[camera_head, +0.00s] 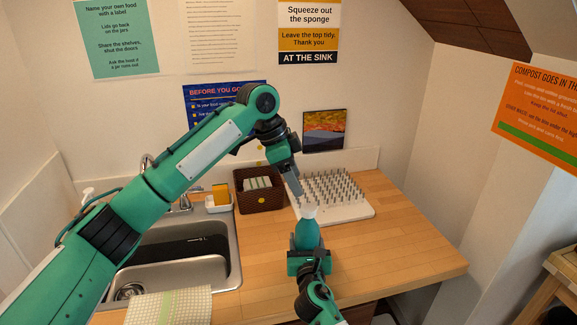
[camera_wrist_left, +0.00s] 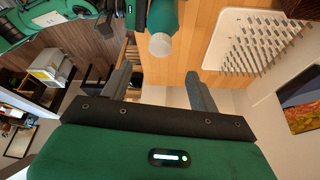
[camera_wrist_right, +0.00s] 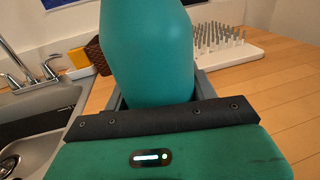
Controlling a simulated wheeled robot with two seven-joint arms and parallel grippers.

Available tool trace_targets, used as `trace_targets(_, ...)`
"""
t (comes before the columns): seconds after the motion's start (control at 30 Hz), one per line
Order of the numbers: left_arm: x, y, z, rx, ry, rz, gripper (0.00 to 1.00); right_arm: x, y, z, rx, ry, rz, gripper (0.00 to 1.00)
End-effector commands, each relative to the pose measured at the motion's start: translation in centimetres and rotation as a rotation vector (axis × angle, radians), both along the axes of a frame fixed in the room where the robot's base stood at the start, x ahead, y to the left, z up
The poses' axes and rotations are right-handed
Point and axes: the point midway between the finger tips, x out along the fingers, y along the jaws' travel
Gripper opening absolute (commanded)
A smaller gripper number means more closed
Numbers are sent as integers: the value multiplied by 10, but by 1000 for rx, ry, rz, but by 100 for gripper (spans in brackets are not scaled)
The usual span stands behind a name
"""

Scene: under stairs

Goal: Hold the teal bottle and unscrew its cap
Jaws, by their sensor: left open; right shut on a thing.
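The teal bottle (camera_head: 307,234) stands upright over the counter's front part, with a pale cap (camera_head: 309,211) on top. My right gripper (camera_head: 308,256) is shut around the bottle's lower body. In the right wrist view the bottle (camera_wrist_right: 150,50) fills the space between the fingers, its top out of frame. My left gripper (camera_head: 297,192) reaches down from above, close to the cap. In the left wrist view its fingers (camera_wrist_left: 160,80) are apart and empty. The cap (camera_wrist_left: 160,45) shows just beyond the gap between the fingertips, with no visible contact.
A white spiked drying rack (camera_head: 345,210) stands behind the bottle on the right. A brown basket (camera_head: 258,198) is behind on the left. The wooden counter (camera_head: 410,245) is clear on the right.

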Motion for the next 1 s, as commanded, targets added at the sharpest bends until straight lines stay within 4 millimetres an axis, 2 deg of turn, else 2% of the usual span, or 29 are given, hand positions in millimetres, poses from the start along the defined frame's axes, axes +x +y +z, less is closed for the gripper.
trace_targets(0.2,1,-17,-41,0,1,-2,61,0,0,0,0,1,1,3)
trace_targets(0.4,3,-28,-67,-1,0,-1,61,0,0,0,0,1,0,3)
trace_targets(0.6,4,-32,-79,-2,-1,0,61,0,0,0,0,1,0,3)
trace_targets(0.87,4,-33,-80,-2,-1,0,61,0,0,0,0,1,0,3)
trace_targets(1.0,4,-33,-79,-2,-1,0,38,0,0,0,0,0,0,3)
